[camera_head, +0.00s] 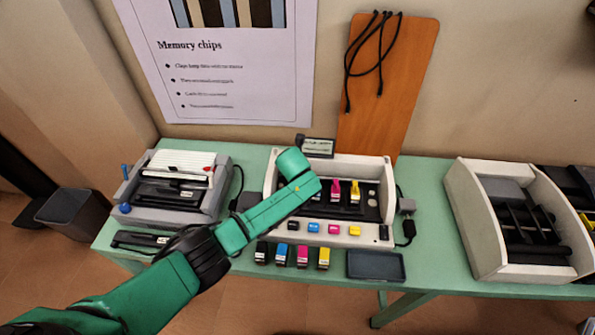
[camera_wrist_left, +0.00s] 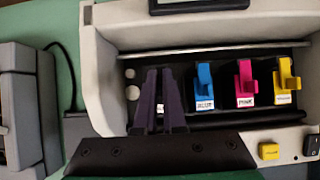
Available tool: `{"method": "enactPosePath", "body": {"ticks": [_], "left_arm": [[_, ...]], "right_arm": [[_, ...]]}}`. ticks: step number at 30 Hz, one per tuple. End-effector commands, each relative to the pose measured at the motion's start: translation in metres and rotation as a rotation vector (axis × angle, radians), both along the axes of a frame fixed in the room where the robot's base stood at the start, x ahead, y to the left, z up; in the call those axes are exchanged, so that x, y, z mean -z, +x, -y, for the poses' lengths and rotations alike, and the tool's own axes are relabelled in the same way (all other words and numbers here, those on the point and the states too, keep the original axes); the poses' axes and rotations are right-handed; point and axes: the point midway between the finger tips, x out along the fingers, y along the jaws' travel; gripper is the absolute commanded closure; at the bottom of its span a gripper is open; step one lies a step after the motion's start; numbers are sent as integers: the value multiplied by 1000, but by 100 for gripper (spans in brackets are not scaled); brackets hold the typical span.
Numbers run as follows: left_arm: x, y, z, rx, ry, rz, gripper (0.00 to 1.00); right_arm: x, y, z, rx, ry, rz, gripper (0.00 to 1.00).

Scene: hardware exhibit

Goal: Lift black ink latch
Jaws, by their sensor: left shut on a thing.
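The white ink printer (camera_head: 375,162) stands open on the green table. In the left wrist view, the blue latch (camera_wrist_left: 205,88), pink latch (camera_wrist_left: 245,84) and yellow latch (camera_wrist_left: 287,82) stand in a row in its dark bay. My left gripper (camera_wrist_left: 160,73) is over the bay's left end, left of the blue latch. Its two dark fingers are close together, shut on the black latch, which is mostly hidden between them. In the head view, my green left arm covers the bay's left part and hides the fingers. My right gripper is not in view.
Black (camera_head: 262,252), blue (camera_head: 281,254), pink (camera_head: 302,256) and yellow cartridges (camera_head: 323,258) stand before the printer, beside a dark tray (camera_head: 375,265). A grey machine (camera_head: 175,185) is at left, a white open case (camera_head: 470,220) at right. A small screen (camera_head: 318,147) rises behind.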

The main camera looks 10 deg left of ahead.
Motion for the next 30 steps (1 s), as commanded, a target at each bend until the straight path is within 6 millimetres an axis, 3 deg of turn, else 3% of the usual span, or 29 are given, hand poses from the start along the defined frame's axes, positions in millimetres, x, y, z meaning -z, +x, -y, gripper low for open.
{"method": "enactPosePath", "body": {"ticks": [15, 18, 30], "left_arm": [[-1, 2, 0, -1, 1, -25, 100], [-1, 2, 0, 0, 1, -25, 62], [-5, -1, 0, 1, 1, -25, 62]], "right_arm": [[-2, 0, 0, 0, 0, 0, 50], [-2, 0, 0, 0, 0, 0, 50], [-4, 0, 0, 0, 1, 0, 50]]}}
